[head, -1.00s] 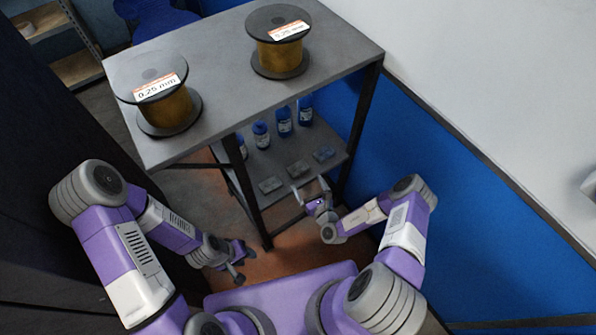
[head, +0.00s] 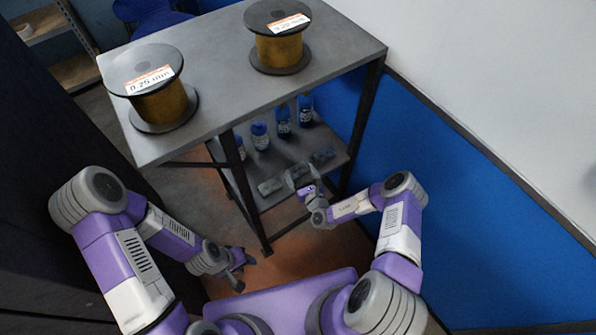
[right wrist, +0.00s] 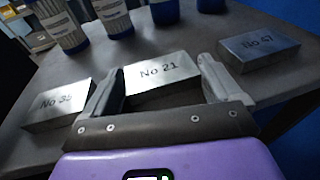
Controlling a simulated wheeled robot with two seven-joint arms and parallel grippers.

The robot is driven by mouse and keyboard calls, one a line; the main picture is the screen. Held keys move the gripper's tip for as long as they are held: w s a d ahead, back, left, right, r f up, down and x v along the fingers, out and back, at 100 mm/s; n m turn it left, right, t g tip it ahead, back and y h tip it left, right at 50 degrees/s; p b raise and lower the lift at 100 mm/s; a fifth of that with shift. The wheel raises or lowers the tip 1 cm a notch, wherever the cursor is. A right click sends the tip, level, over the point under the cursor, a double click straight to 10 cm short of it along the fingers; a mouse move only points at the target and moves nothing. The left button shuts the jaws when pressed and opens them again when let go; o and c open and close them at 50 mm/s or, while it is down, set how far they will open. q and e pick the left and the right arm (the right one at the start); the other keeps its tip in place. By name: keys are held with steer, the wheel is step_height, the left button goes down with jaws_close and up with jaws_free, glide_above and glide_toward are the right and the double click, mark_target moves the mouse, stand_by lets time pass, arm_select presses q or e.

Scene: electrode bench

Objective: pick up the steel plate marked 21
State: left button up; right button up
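The steel plate marked 21 (right wrist: 160,76) lies on the lower shelf between two other plates. In the right wrist view its label reads "No 21". My right gripper (right wrist: 164,98) is open, with one finger on each side of the near part of this plate; I see gaps between fingers and plate. In the head view my right gripper (head: 297,180) is at the shelf's front edge and partly hides the middle plate. My left gripper (head: 243,270) hangs empty and open over the floor, left of the shelf.
Plates marked 35 (right wrist: 56,104) and 47 (right wrist: 258,49) lie close on either side. The tabletop (head: 215,75) with two wire spools (head: 160,100) (head: 278,48) is above; a table leg (head: 252,205) stands left of my right gripper.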

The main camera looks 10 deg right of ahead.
steer(key=c, duration=0.8)
steer(key=shift+r, duration=0.1)
